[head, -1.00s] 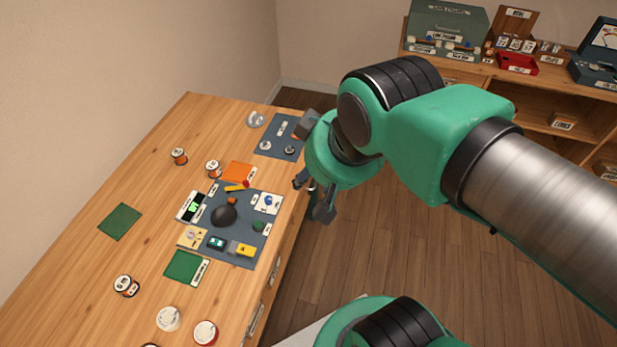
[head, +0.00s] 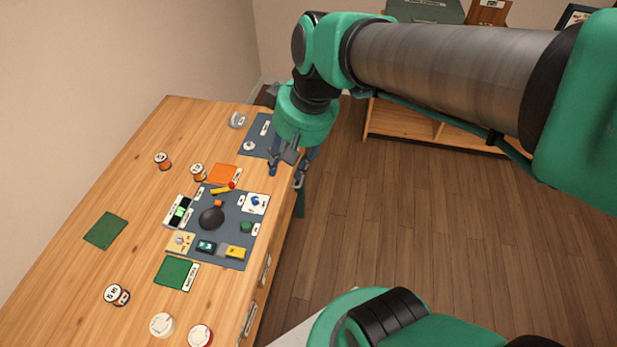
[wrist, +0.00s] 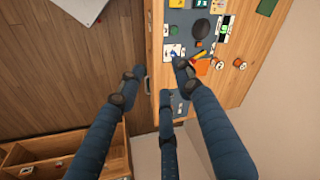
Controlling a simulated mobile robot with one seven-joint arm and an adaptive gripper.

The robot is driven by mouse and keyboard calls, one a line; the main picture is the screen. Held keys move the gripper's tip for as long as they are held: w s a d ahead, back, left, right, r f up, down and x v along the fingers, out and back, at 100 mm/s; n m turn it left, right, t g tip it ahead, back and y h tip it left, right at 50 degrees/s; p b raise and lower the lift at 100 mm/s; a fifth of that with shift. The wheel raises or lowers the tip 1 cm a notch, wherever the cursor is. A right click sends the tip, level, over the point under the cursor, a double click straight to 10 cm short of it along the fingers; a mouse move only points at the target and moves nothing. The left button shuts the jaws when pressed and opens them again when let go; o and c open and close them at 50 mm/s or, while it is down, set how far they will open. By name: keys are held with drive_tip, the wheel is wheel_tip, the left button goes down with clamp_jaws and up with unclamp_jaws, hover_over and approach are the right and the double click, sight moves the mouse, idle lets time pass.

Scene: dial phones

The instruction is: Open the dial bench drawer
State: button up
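The wooden bench (head: 75,235) fills the left of the head view. Its drawer front runs along its right side, with handles (head: 265,270) and (head: 249,318) in a row; no drawer stands visibly out. My gripper (head: 286,178) hangs by the bench's right edge toward the far end, its blue fingers spread and empty. The far part of the front is hidden behind it. In the wrist view my gripper (wrist: 155,72) has its fingers apart, astride the bench edge. A handle (wrist: 147,84) shows between them on the bench's side. Contact cannot be told.
A dark mat (head: 228,225) with several small items lies on the bench, near an orange pad (head: 222,173) and green pads. Spools and white round pieces stand around. Wooden floor (head: 420,240) to the right is open. A low shelf (head: 400,118) stands at the back.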

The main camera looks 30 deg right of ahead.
drive_tip(key=w+d+f+m+g+y+p, duration=0.1)
drive_tip(key=w+d+f+m+y+p, duration=0.2)
drive_tip(key=w+d+f+y, duration=0.9)
drive_tip(key=w+d+f+m+t+h, duration=0.1)
drive_tip(key=d+f+m+t, duration=0.1)
drive_tip(key=d+f, duration=0.4)
drive_tip(key=w+d+f+m+t+p, duration=0.1)
drive_tip(key=d+f+t, duration=0.3)
drive_tip(key=f, duration=1.1)
drive_tip(key=w+d+f+m+t+h, duration=0.1)
drive_tip(key=w+d+f+m+t, duration=0.1)
drive_tip(key=d+f, duration=0.7)
wheel_tip(320, 180, down, 2)
drive_tip(key=shift+d+f+m+t+h+p, duration=0.15)
drive_tip(key=shift+f+m+t+h+p, duration=0.15)
drive_tip(key=shift+t, duration=0.3)
drive_tip(key=b+x, duration=0.1)
drive_tip(key=x, duration=1.3)
drive_tip(key=shift+b, duration=0.4)
drive_tip(key=shift+s+r, duration=0.1)
drive_tip(key=shift+r, duration=0.05)
clamp_jaws()
